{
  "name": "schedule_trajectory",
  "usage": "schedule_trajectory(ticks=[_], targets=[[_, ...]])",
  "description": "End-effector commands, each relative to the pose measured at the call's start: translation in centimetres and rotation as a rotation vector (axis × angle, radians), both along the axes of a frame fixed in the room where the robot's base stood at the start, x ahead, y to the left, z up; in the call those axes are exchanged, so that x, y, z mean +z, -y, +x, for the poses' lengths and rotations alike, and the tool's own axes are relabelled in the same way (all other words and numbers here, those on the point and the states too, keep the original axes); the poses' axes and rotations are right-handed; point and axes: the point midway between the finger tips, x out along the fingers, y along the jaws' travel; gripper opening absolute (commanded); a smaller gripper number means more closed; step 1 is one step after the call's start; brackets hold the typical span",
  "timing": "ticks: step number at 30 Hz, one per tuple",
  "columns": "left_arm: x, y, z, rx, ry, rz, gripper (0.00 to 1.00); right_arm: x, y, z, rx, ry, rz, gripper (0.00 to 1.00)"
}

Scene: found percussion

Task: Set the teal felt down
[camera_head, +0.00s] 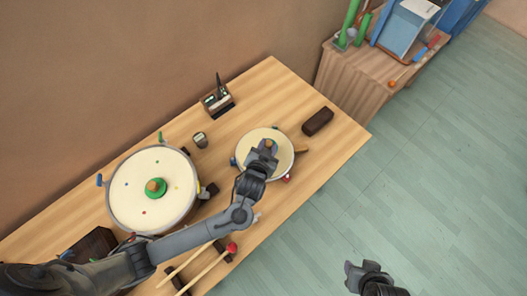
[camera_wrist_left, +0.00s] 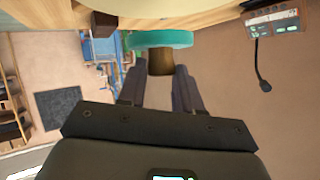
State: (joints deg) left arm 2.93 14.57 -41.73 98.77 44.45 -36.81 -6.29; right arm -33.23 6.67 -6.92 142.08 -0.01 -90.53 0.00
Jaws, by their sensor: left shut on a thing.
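The teal felt (camera_wrist_left: 160,40) is a flat disc with a brown wooden knob (camera_wrist_left: 160,62). In the left wrist view the knob sits between my left gripper's (camera_wrist_left: 162,78) fingers, which are shut on it. In the head view my left gripper (camera_head: 263,153) is over the small cream drum (camera_head: 284,152), and mostly hides the felt. The drum's pale surface shows at the top of the left wrist view, close to the disc. I cannot tell whether the disc touches it. My right gripper (camera_head: 369,268) is over the floor at lower right; its jaw state is unclear.
A large cream drum (camera_head: 125,208) stands left, with a green felt piece (camera_head: 155,187) on it. A dark block (camera_head: 318,121), a small cup (camera_head: 200,139) and a box with a microphone (camera_head: 218,100) lie around. A red-headed mallet (camera_head: 231,247) lies in front.

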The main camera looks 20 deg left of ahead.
Motion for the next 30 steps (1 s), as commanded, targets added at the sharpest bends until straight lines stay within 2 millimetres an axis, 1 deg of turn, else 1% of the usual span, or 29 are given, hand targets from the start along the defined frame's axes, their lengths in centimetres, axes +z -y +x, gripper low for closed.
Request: schedule_trajectory(ticks=[1,3,8,11,15,18,30], targets=[[-0.4,-0.6,0.2,0.000,0.001,0.004,0.04,-0.1,0.0,0.0,0.001,0.000,-0.001,0.43],[-0.7,-1.1,0.4,0.000,0.000,0.001,0.04,-0.2,0.1,0.0,0.002,-0.001,-0.003,0.43],[-1.1,-1.5,0.5,0.000,-0.001,0.001,0.04,-0.3,0.2,0.0,0.004,0.000,-0.008,0.43],[-2.1,-1.5,0.5,-0.001,-0.001,0.002,0.04,-0.5,0.2,0.0,0.005,0.000,-0.008,0.43],[-3.9,-1.5,0.5,0.000,-0.002,0.001,0.04,-0.8,0.2,0.0,0.005,0.000,-0.008,0.43],[-4.7,-1.5,0.5,0.000,0.000,0.001,0.04,-0.9,0.2,0.0,0.004,0.000,-0.008,0.43],[-5.1,-1.4,0.5,0.001,-0.001,-0.001,0.04,-1.0,0.1,0.0,0.000,0.000,-0.001,0.43]])
